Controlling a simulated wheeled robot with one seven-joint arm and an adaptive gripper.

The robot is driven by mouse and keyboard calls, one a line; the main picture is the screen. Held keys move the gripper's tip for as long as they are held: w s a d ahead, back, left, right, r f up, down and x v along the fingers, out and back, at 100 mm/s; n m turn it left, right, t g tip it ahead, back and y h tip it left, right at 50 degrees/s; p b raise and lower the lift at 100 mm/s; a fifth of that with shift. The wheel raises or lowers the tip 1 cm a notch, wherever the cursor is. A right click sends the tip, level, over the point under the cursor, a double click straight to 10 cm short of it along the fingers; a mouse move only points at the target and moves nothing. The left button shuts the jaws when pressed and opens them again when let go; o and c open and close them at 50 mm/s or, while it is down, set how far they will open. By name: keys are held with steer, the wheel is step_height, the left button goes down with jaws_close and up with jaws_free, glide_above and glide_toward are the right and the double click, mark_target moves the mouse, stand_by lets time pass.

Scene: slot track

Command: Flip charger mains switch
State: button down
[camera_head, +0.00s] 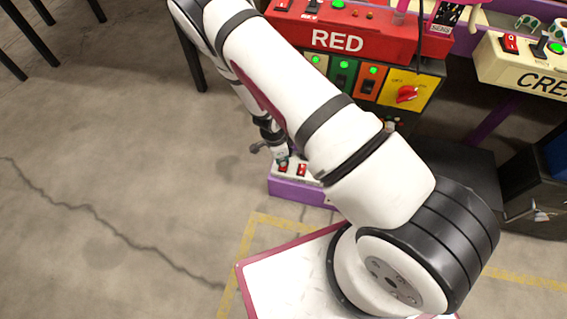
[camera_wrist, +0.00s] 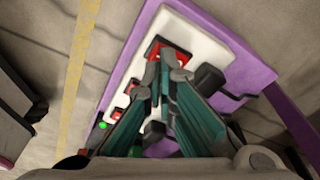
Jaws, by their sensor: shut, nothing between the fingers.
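The charger is a purple box (camera_head: 300,193) with a white top panel (camera_wrist: 205,38), low down beside my arm. In the wrist view a red-framed switch (camera_wrist: 184,54) sits near the far end of the panel. Two smaller red switches (camera_wrist: 132,87) lie along its left side. No readable label shows which one is the mains switch. My gripper (camera_wrist: 168,60) is shut and empty, with its fingertips over the red-framed switch and partly hiding it. I cannot tell whether they touch it. In the head view my gripper (camera_head: 280,155) is just above the panel.
A black knob (camera_wrist: 209,76) stands on the panel right of my fingertips. A green light (camera_wrist: 102,125) glows at its near left. A red "RED" station (camera_head: 375,38) and a yellow box with a red knob (camera_head: 407,94) stand behind. Open floor (camera_head: 120,150) lies left.

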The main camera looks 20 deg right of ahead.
steer(key=shift+f+b, duration=0.75)
steer(key=shift+f, duration=0.35)
stand_by(0.6)
steer(key=shift+r, duration=0.2)
steer(key=shift+r+p, duration=2.85)
steer(key=shift+r, duration=0.55)
